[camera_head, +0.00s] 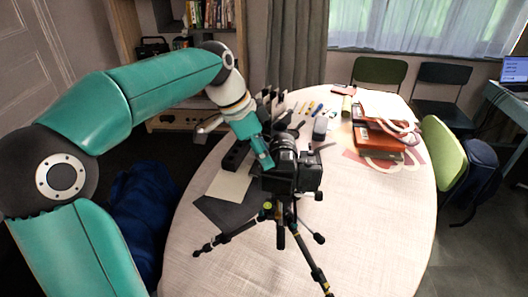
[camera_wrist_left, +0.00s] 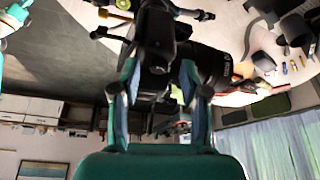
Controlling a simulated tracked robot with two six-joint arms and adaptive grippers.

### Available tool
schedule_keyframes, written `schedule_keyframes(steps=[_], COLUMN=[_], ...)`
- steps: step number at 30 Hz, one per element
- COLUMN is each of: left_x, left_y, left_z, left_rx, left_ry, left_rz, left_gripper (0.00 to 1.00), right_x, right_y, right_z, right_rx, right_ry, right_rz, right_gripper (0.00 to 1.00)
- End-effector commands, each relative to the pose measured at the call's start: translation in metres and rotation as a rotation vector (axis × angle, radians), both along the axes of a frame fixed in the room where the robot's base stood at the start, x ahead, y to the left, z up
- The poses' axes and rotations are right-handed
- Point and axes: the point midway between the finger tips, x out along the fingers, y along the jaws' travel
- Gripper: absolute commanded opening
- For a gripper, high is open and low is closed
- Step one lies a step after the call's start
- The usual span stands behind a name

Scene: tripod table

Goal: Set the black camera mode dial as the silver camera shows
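The black camera (camera_head: 290,174) is mounted on a tripod (camera_head: 282,212) that stands on the round table. My left gripper (camera_head: 265,163) comes down from above at the camera's left top side. In the left wrist view its two teal fingers (camera_wrist_left: 158,75) are apart, with part of the black camera body (camera_wrist_left: 158,35) showing between and beyond them. The black lens (camera_wrist_left: 208,65) lies to the right there. I cannot make out the mode dial or tell whether the fingers touch it. I cannot pick out a silver camera. My right gripper is out of view.
The round table (camera_head: 375,235) is clear at front right. A dark sheet (camera_head: 225,212) and a pale sheet (camera_head: 229,185) lie left of the tripod. Red-brown boxes (camera_head: 377,140) sit at the back right. Small dark items and pens (camera_head: 305,108) lie at the back.

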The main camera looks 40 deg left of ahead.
Motion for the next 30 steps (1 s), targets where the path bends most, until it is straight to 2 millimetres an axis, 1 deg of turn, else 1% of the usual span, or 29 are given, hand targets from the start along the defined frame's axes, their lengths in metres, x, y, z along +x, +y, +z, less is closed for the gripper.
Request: schedule_keyframes(steps=[5, 8, 10, 14, 22, 27, 30], left_x=[0.000, -0.001, -0.003, -0.010, -0.027, -0.033, -0.035], left_y=[0.000, 0.001, 0.003, 0.008, 0.019, 0.024, 0.025], left_z=[0.001, 0.006, 0.012, 0.032, 0.083, 0.102, 0.107], left_rx=[0.000, 0.001, 0.001, 0.002, 0.002, 0.001, 0.000], left_ry=[0.001, -0.001, -0.002, -0.005, -0.003, -0.002, 0.000], left_rz=[-0.001, -0.001, 0.000, 0.001, 0.000, -0.001, -0.001], left_gripper=[0.44, 0.44, 0.44, 0.44, 0.44, 0.44, 0.44], right_x=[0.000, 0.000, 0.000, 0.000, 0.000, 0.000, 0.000], right_y=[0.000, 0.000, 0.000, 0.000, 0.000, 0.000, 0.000], right_z=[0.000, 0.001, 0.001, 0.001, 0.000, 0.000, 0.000], right_rx=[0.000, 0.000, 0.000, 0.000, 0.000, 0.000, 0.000], right_ry=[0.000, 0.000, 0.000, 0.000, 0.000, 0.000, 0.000], right_rz=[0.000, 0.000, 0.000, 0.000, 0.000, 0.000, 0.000], right_gripper=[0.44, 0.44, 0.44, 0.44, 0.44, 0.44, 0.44])
